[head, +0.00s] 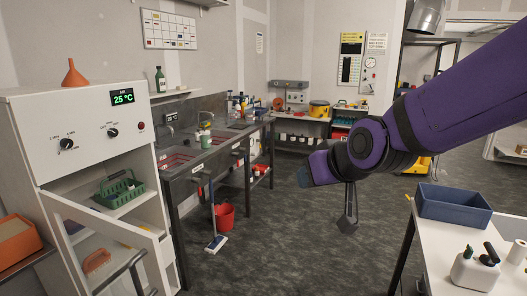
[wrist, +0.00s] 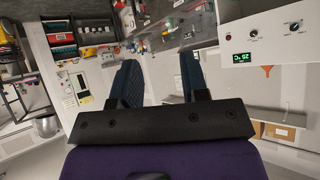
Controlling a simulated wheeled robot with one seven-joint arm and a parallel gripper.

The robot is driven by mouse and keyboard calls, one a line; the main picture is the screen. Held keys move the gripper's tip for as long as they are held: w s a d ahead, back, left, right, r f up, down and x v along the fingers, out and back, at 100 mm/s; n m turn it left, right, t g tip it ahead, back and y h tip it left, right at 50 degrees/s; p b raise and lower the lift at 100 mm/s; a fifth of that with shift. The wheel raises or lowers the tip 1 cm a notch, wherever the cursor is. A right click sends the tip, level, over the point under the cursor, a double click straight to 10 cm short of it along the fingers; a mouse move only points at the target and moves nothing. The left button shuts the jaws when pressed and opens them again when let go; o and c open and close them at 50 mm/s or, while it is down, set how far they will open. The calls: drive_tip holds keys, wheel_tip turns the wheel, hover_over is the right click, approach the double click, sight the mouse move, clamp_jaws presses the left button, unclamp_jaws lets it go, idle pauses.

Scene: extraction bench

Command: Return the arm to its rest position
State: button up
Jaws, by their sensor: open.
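My gripper (wrist: 160,72) shows in the wrist view with its two dark, textured fingers well apart. Nothing is between them, and neither touches anything. In the head view my purple arm reaches in from the right edge, bent at the wrist, in mid-air over the grey floor. A dark, thin part hangs down from its end. The arm's end is clear of the sink bench and left of the white table.
The white cabinet (head: 75,130) stands at left with its door open; a green rack (head: 120,192) is inside. The sink bench (head: 185,165) runs behind. A blue bin (head: 454,206) and white bottle (head: 476,270) stand on the right table. A red bucket (head: 224,217) is on the floor.

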drive_tip(key=s+d+r+m+g+h, duration=0.2)
drive_tip(key=s+d, duration=0.7)
drive_tip(key=d, duration=0.1)
drive_tip(key=s+d+r+m+g+h, duration=0.2)
drive_tip(key=s+d, duration=0.8)
drive_tip(key=shift+s, duration=0.15)
